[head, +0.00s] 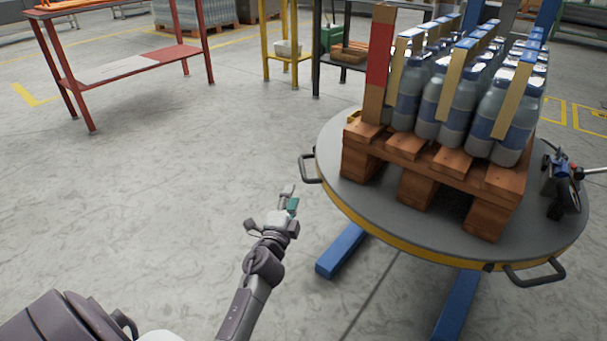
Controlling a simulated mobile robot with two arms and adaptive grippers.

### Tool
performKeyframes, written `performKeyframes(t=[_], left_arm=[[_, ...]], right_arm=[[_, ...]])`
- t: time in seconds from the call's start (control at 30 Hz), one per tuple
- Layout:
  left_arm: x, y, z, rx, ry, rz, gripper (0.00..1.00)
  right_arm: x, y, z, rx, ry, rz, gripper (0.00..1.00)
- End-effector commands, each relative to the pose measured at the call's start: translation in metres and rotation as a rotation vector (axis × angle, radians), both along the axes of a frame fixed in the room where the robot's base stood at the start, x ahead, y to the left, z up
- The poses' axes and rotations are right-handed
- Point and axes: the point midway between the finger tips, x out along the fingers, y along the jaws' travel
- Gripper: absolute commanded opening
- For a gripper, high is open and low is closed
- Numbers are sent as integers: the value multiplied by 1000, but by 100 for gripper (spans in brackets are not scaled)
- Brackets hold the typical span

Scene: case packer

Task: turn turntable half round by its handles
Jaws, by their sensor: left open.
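The turntable (370,200) is a round grey disc with a yellow rim, on the right of the head view. One dark handle (309,168) sticks out from its left rim. Another handle (536,273) sticks out from its front right rim. A wooden pallet with several capped bottles stands on the disc. My left gripper (271,212) is open and empty, in front of and a little left of the left handle, apart from it in the picture. My right gripper is not in view. The far rim is hidden behind the load.
A dark tool with blue and red parts (562,185) is at the disc's right edge. Blue legs (342,250) reach out under the turntable. A red-framed table (130,66) and a yellow stand (288,58) are behind. The floor (150,190) on the left is clear.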

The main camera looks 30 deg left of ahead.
Motion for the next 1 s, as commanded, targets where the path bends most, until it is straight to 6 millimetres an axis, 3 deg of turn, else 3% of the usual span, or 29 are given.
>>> performKeyframes(t=[0.3,0.5,0.7,1.0], left_arm=[[65,22,4,2,-2,-1,41],[97,33,5,-1,1,0,41],[112,39,7,-2,2,-1,41],[115,39,8,-3,1,-1,41]], right_arm=[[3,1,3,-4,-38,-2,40],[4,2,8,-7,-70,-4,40],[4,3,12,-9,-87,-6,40],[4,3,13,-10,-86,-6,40]])
